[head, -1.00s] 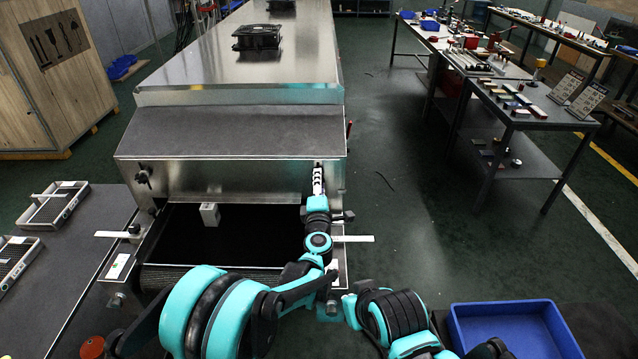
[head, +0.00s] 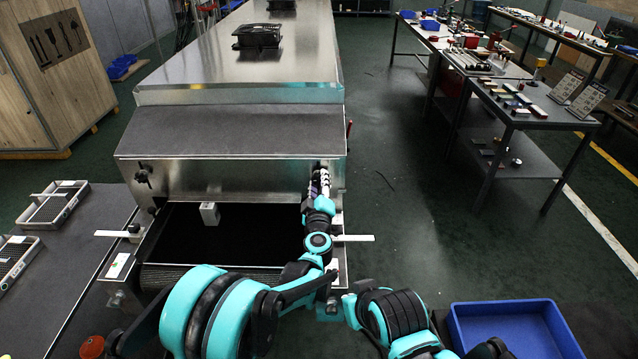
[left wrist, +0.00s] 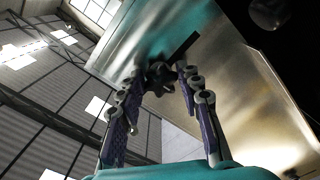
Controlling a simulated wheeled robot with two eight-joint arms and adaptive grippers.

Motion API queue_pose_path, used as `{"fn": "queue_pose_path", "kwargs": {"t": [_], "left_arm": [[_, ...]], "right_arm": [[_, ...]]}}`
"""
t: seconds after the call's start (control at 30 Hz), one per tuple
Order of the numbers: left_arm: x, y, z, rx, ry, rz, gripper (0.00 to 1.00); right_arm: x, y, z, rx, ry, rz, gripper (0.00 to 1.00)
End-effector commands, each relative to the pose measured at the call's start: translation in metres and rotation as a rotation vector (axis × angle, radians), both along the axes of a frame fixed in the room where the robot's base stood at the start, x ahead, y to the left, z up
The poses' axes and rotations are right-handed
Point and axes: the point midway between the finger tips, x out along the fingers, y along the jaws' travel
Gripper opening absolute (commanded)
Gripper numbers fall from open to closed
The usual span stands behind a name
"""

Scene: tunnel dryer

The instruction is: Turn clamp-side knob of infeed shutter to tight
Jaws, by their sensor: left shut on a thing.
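The infeed shutter (head: 240,177) is the steel front panel under the dryer's grey hood in the head view. My left gripper (head: 321,172) is at the panel's right end. In the left wrist view, its two fingers (left wrist: 160,82) are shut on a dark knob (left wrist: 160,72), which stands out from the steel face. The fingers hide most of this knob, and I cannot read its setting. Another dark knob (head: 143,177) sits free at the panel's left end. My right arm shows at the bottom of the head view, but its gripper is out of view.
A small light block (head: 209,213) hangs over the dark belt opening. Flat bars stick out at both sides of the infeed. A blue bin (head: 515,330) stands at the lower right. Trays lie on the left table.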

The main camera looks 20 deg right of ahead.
Motion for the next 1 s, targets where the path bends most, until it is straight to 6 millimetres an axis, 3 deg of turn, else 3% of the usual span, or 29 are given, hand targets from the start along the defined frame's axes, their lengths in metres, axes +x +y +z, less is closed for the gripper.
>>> {"fn": "queue_pose_path", "kwargs": {"t": [0.67,0.7,0.77,1.0], "left_arm": [[-0.0005,-0.0003,-0.0009,0.062,-0.018,-0.001,0.06],[-0.0005,-0.0003,-0.0009,0.062,-0.018,-0.001,0.4],[-0.0005,-0.0002,-0.0009,0.062,-0.018,-0.001,0.56],[-0.0002,0.0,-0.0006,0.062,-0.018,0.0,0.56]], "right_arm": [[0.0,0.0,-0.0004,0.0,0.0,0.0,0.0],[0.0,0.0,-0.0004,0.0,0.0,0.0,0.0],[0.0,0.0,-0.0004,0.0,0.0,0.0,0.0],[0.0,0.0,-0.0003,0.0,0.0,0.0,0.0]]}}
